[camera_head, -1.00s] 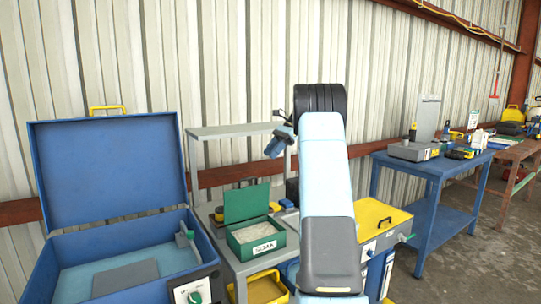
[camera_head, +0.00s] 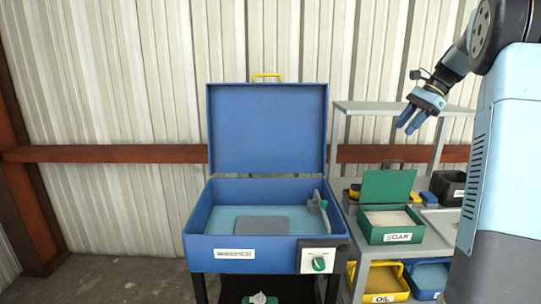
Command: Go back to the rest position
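My gripper (camera_head: 408,122) is in the upper right of the head view, on the end of my bent arm. Its two blue fingers point down and to the left, with a small gap between their tips. Nothing shows between them. It hangs in the air in front of the grey shelf rack, above the green soak box (camera_head: 391,231), and touches nothing. Part of my arm runs out of the picture at the upper right.
A blue washer cabinet (camera_head: 268,127) stands open in the middle, with a green knob (camera_head: 319,264) on its front. A grey bench (camera_head: 434,248) stands right of it, with yellow (camera_head: 379,282) and blue (camera_head: 428,279) bins below. Concrete floor (camera_head: 130,285) is clear at left.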

